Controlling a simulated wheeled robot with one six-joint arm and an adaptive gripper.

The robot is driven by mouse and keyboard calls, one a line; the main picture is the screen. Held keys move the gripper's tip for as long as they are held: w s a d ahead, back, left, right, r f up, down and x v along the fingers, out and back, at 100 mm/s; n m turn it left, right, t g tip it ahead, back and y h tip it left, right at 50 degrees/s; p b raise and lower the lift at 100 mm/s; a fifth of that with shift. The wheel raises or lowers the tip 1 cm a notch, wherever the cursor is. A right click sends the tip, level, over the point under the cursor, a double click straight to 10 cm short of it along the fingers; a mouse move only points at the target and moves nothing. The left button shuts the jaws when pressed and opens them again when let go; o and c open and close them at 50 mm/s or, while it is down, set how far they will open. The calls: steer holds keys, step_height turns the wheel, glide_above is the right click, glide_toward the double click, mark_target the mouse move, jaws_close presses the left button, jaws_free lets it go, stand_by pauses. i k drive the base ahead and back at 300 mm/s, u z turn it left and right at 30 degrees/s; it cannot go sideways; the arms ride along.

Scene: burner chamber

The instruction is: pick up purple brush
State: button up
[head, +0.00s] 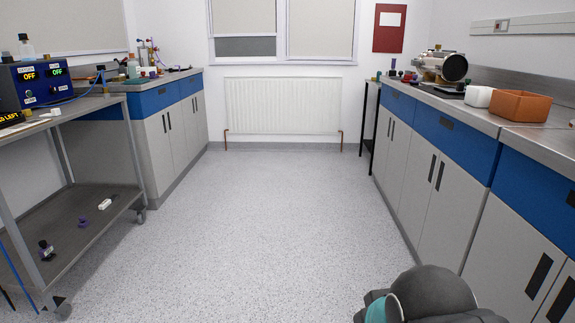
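I cannot make out a clear purple brush. A small purple object (83,221) is on the lower shelf of the trolley (72,248) at the left. A dark bottle-like item with some purple (46,251) is on the same shelf, nearer to me. Both are too small to identify as a brush. My gripper is not in view; only a grey and teal part of my arm shows at the bottom right.
A blue control box (37,84) stands on the trolley's top. A left bench (172,130) and a long right bench (450,150) flank the clear speckled floor (255,230). An orange bin (519,105) is on the right bench. A radiator (283,106) is at the far wall.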

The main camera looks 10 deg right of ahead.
mark_target(414, 81)
steer(key=u, duration=0.05)
steer(key=i, duration=1.85)
steer(key=z, duration=0.4)
steer(key=i, duration=1.8)
steer(key=z, duration=0.5)
